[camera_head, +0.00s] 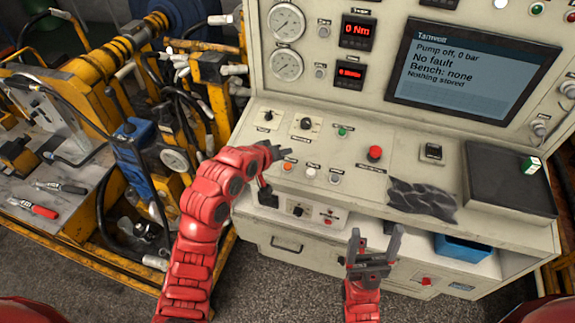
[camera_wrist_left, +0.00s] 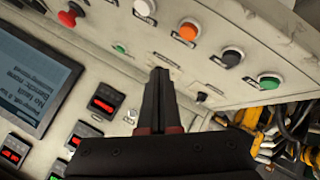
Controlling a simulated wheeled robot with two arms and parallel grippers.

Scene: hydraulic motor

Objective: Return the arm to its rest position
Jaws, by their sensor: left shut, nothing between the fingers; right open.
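My left gripper (camera_head: 285,153) is at the end of the red arm coming in from the left. It is shut and empty, over the sloping desk of the cream control console (camera_head: 375,257). In the left wrist view its closed fingers (camera_wrist_left: 157,100) point toward the console's row of buttons, and I cannot tell whether they touch the panel. My right gripper (camera_head: 374,255) is open and empty, fingers pointing up, in front of the console's lower part.
The desk carries a red button (camera_head: 375,153), small buttons and knobs. The screen (camera_head: 471,68) reads "Pump off, 0 bar". A yellow machine with hoses (camera_head: 120,60) stands at left. Grey floor shows below.

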